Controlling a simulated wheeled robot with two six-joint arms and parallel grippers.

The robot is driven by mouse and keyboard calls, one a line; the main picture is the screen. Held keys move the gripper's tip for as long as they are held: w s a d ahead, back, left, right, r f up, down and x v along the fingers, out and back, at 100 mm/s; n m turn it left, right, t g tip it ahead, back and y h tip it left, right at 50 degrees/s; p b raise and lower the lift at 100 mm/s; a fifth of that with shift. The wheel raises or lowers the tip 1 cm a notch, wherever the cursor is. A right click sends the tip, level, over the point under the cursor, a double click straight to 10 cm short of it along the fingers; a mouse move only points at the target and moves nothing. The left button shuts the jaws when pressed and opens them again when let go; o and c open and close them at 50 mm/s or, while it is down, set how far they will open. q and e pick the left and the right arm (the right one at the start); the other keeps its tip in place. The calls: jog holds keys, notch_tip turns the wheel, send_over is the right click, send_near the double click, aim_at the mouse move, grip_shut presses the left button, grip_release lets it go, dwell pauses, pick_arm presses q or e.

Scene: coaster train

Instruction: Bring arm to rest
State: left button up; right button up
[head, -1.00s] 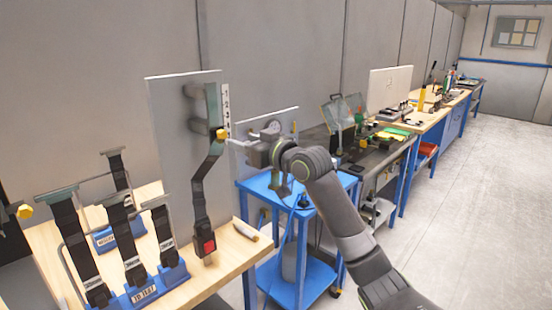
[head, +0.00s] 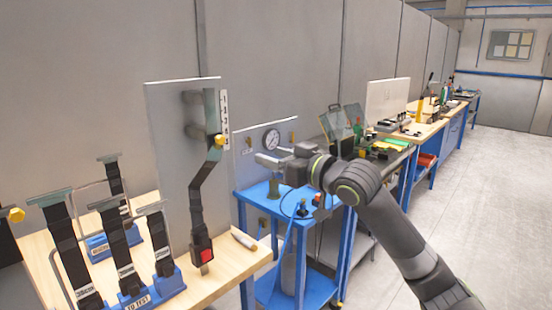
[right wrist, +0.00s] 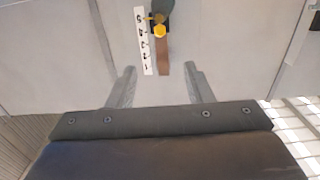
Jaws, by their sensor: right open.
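My right gripper (head: 265,160) is in front of the blue cart, to the right of the upright grey panel (head: 170,150), and holds nothing. In the right wrist view its two fingers (right wrist: 162,90) stand wide apart with empty space between them. The knob also shows in the right wrist view (right wrist: 159,31), beside a numbered strip (right wrist: 146,42), beyond the fingertips. My left gripper is out of view.
Several strap units in blue bases (head: 137,296) stand on the wooden bench (head: 232,262) at the left. More benches recede along the wall. The floor at right is clear.

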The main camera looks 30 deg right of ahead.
dwell(0.4)
